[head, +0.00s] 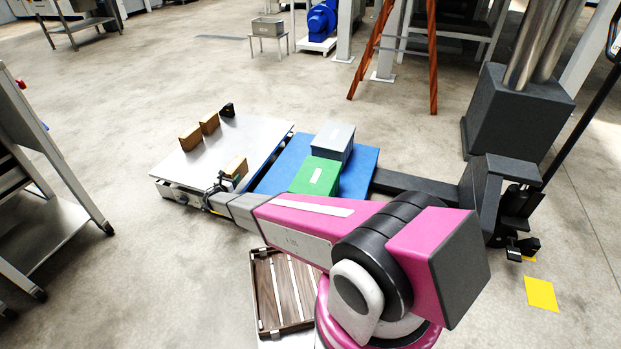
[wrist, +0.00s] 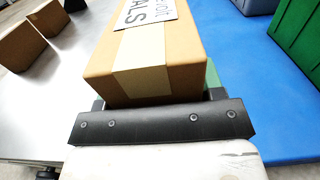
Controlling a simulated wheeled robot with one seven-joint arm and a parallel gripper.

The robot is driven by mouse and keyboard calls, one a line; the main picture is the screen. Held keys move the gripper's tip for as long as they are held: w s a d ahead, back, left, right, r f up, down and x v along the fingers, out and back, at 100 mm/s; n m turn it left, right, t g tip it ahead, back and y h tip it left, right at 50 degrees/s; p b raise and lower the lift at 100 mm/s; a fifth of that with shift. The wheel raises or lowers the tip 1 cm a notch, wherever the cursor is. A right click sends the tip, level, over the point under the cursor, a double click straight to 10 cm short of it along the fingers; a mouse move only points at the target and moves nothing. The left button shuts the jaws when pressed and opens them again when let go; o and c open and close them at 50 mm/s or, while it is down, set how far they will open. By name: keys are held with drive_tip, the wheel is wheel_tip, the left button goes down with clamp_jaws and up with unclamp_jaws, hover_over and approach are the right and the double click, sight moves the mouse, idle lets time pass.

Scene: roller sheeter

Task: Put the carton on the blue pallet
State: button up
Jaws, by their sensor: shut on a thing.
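A tan cardboard carton (wrist: 145,72) with tape and a white printed label is held at my gripper (wrist: 155,120) in the wrist view. In the head view the carton (head: 236,168) shows at the end of my arm, and my gripper (head: 223,184) is shut on it. It appears over the right edge of the steel platform, beside the blue pallet (head: 284,160). The pallet (wrist: 265,95) lies just right of the carton in the wrist view. My arm covers the pallet's near part, and the carton's underside is hidden.
A green box (head: 316,176) and a grey-blue box (head: 334,140) stand on the pallet's right half. Two more cartons (head: 190,138) (head: 210,123) stand on the steel platform (head: 225,150). A pallet truck (head: 505,185) is at the right. Bare blue surface shows at the pallet's left.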

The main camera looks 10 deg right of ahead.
drive_tip(key=d+f, duration=0.2)
drive_tip(key=d, duration=0.1)
drive_tip(key=s+d+f, duration=0.1)
drive_tip(key=d+f, duration=0.1)
drive_tip(key=d, duration=0.2)
drive_tip(key=s+d+f, duration=0.1)
drive_tip(key=d+f, duration=0.2)
drive_tip(key=d, duration=0.1)
drive_tip(key=shift+f, duration=0.1)
drive_tip(key=shift+d+f, duration=0.1)
drive_tip(key=shift+f, duration=1.9)
drive_tip(key=shift+f, duration=0.1)
drive_tip(key=o, duration=1.2)
drive_tip(key=shift+f, duration=0.1)
drive_tip(key=shift+s+r, duration=0.1)
drive_tip(key=shift+r, duration=0.1)
